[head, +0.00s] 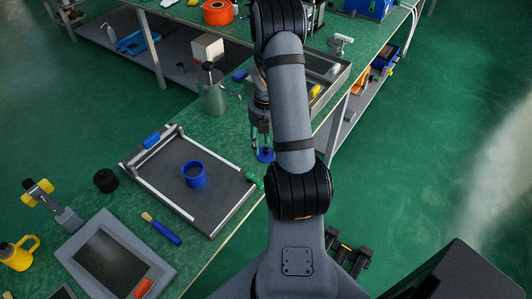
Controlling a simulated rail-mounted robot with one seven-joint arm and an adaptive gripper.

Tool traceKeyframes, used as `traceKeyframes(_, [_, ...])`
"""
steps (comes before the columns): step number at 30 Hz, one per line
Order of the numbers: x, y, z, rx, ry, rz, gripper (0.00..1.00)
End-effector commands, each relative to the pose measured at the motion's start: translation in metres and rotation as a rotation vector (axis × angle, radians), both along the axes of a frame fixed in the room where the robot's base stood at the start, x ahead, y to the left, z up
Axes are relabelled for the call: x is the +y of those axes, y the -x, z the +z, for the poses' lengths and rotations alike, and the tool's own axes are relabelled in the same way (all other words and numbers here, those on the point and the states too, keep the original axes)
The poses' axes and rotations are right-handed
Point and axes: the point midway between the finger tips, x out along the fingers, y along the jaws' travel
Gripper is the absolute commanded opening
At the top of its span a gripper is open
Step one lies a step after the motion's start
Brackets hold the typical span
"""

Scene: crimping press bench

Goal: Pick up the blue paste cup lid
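The blue paste cup lid (265,156) appears as a small blue disc on the green bench, close to its right edge. My gripper (262,148) points down right over the lid, with its fingertips at or just above the lid's top. The fingers are small here and partly beside my arm, so I cannot tell whether they are closed on the lid or touching it. The open blue paste cup (194,174) stands upright on the dark board of the paper trimmer (218,205), left of my gripper.
A grey-green oil can (213,98) stands behind and left of my gripper. A small green object (255,181) lies in front of the lid, near the bench edge. A grey tray (339,82) with a yellow item is behind my arm. A blue-handled brush (163,230) lies front left.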

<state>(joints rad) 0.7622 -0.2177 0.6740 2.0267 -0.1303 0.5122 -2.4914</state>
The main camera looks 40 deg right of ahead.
Motion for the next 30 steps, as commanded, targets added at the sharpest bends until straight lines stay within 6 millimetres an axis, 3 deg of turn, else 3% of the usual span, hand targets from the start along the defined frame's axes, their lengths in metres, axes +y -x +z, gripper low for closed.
traceKeyframes(4, [0.0000,-0.0002,-0.0137,0.000,0.000,-0.001,0.40])
traceKeyframes(11, [0.0000,-0.0006,-0.0149,-0.001,0.001,-0.001,0.40])
traceKeyframes(30, [0.0000,-0.0006,-0.0146,-0.001,0.001,0.000,0.03])
